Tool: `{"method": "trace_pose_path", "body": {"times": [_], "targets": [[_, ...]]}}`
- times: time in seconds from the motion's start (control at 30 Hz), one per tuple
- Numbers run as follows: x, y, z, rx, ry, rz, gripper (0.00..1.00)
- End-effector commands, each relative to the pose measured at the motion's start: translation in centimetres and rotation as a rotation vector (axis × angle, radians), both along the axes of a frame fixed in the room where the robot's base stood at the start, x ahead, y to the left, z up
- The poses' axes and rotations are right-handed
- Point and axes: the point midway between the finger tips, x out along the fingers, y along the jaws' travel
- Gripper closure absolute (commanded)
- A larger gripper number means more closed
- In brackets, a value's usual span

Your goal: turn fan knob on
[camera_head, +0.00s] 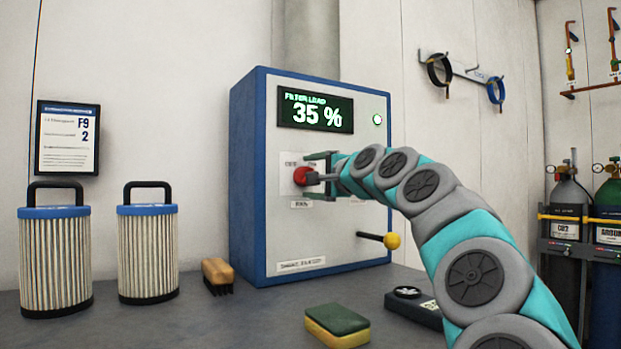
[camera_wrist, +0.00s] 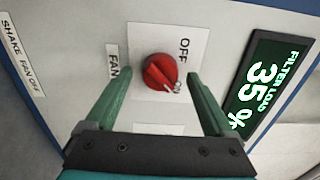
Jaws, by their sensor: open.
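The red fan knob (camera_head: 301,176) is on the front of a blue-edged white cabinet (camera_head: 335,235). It also shows in the wrist view (camera_wrist: 158,71) on a white plate with OFF and ON labels and a FAN label beside it. A pale mark on the knob's edge lies on the side near the ON label. My gripper (camera_head: 316,177) is open at the panel. In the wrist view my gripper's (camera_wrist: 161,78) two green fingers stand on either side of the knob with visible gaps. I cannot tell how close the fingertips are to the panel.
A display (camera_head: 315,110) reads filter load 35 %, with a lit green lamp (camera_head: 377,119) beside it. A yellow-ended lever (camera_head: 391,241) sticks out below my arm. Two filters (camera_head: 55,262), a brush (camera_head: 217,273) and a sponge (camera_head: 337,325) stand on the bench.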

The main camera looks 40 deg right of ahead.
Motion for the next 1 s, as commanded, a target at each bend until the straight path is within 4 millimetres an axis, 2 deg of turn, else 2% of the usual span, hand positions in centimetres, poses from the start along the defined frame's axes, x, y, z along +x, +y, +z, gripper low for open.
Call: {"method": "trace_pose_path", "body": {"times": [0.3,0.5,1.0], "targets": [[-4.7,0.2,0.1,-0.001,-0.004,-0.002,0.12],[-6.7,0.4,-0.1,0.000,0.000,0.000,0.12],[-7.2,0.4,0.0,0.000,-0.001,0.000,0.12]]}}
